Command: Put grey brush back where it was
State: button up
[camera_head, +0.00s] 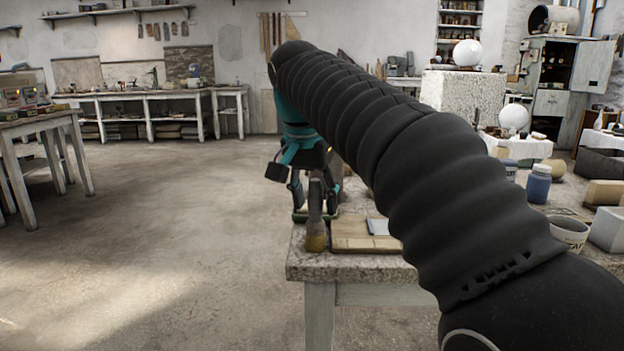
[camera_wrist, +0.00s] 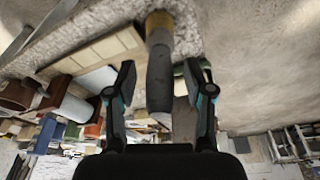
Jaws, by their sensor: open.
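The grey brush (camera_head: 316,208) has a dark grey handle and tan bristles that point down at the near left corner of the stone-topped table (camera_head: 310,265). My gripper (camera_head: 314,196) is over that corner with its fingers open. In the wrist view the brush (camera_wrist: 160,75) lies between the two open fingers (camera_wrist: 160,88), its bristles beyond the tips. I see gaps between the handle and both fingers. I cannot tell whether the bristles rest on the tabletop. My arm hides much of the table.
A wooden board (camera_head: 350,240) lies just right of the brush. A blue jar (camera_head: 538,184), a white tub (camera_head: 570,233) and pale blocks (camera_head: 608,228) stand on the right. The floor left of the table is clear. A side table (camera_head: 45,122) stands at the far left.

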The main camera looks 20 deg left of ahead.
jog(key=p+v, duration=0.2)
jog(key=v, duration=0.6)
jog(key=shift+w+p, duration=0.15)
jog(key=shift+p, duration=0.2)
jog(key=shift+v, duration=2)
jog(key=s+d+f+n+t, duration=0.15)
jog(key=d+f, duration=0.25)
jog(key=d, duration=0.6)
jog(key=s+d+f+g, duration=0.15)
jog(key=d+f, duration=0.25)
jog(key=d, duration=0.7)
jog(key=s+d+f+t, duration=0.1)
jog(key=s+d+f, duration=0.4)
jog(key=f, duration=0.5)
jog(key=s+d+f+t, duration=0.1)
jog(key=s+d+f, duration=0.5)
jog(key=s+f, duration=0.4)
jog(key=shift+s+f+t+y, duration=0.25)
jog(key=shift+f+t+y, duration=0.05)
jog(key=shift+f, duration=0.55)
